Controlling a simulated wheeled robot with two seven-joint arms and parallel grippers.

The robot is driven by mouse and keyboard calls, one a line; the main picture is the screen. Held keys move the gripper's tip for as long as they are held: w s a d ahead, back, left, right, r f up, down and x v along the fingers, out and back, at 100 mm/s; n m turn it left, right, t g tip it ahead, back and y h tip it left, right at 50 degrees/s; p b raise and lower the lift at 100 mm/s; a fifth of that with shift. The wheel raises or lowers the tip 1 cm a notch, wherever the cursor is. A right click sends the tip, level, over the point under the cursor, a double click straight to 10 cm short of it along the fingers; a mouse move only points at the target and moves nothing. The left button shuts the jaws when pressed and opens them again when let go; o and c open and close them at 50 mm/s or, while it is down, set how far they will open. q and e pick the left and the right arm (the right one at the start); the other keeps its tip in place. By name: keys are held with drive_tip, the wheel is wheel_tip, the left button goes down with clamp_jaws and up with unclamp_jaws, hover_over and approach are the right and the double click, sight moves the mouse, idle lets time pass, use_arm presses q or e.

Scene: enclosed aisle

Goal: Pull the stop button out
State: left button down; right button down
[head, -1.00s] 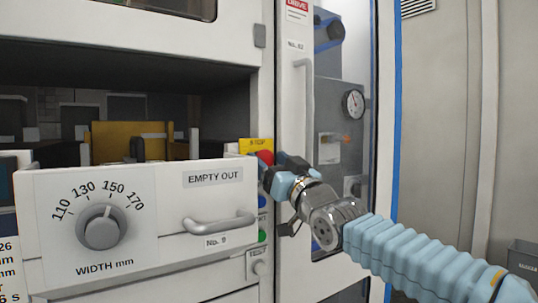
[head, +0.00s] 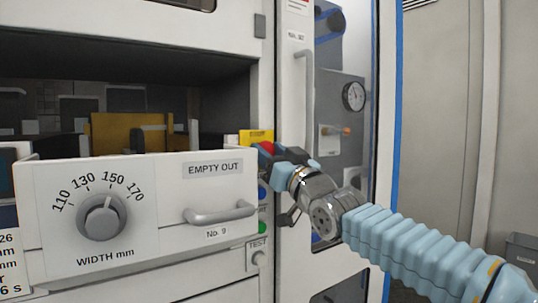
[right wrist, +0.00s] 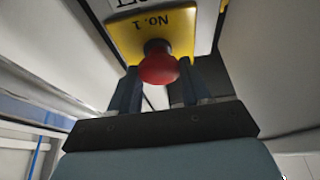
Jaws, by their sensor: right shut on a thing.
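The red stop button (head: 266,147) sits on a yellow plate (head: 256,135) on the machine front, right of the drawer. In the right wrist view the round red knob (right wrist: 158,66) stands out from the yellow plate (right wrist: 178,32) marked No. 1. My right gripper (head: 271,156) is at the button, coming from the right, and covers part of it in the head view. In the right wrist view its two dark fingers (right wrist: 158,84) lie on either side of the knob, shut on it. My left gripper is not in view.
A white drawer front marked EMPTY OUT (head: 212,168), with a width dial (head: 101,217) and bar handle (head: 220,214), stands close left of the gripper. Blue (head: 263,192) and green (head: 262,227) buttons are below. A door with a tall handle (head: 300,95) is behind the gripper.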

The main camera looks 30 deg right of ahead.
drive_tip(key=shift+s, duration=0.5)
drive_tip(key=c, duration=0.5)
unclamp_jaws()
drive_tip(key=b+v, duration=0.4)
drive_tip(key=v, duration=1)
drive_tip(key=shift+d, duration=0.1)
